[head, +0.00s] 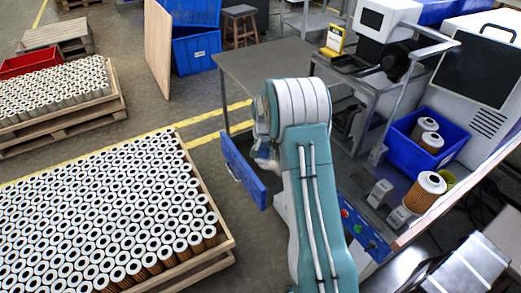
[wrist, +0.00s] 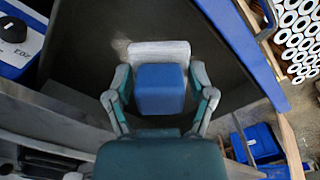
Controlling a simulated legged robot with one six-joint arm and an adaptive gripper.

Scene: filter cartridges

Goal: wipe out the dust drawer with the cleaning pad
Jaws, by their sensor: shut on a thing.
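In the wrist view my gripper (wrist: 160,92) is shut on the cleaning pad (wrist: 160,88), a blue block with a pale grey-white strip along its far side. The pad is over the dark floor of the dust drawer (wrist: 85,50); I cannot tell whether it touches. The drawer's blue front (wrist: 240,50) runs along the right. In the head view the drawer's blue front (head: 243,172) stands out left of my arm, which hides most of the gripper and the pad.
A grey table (head: 262,65) stands behind the drawer. A pallet of white-topped filter cartridges (head: 110,215) fills the floor at left. A blue bin (head: 455,137) with cartridges and the machine are at right.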

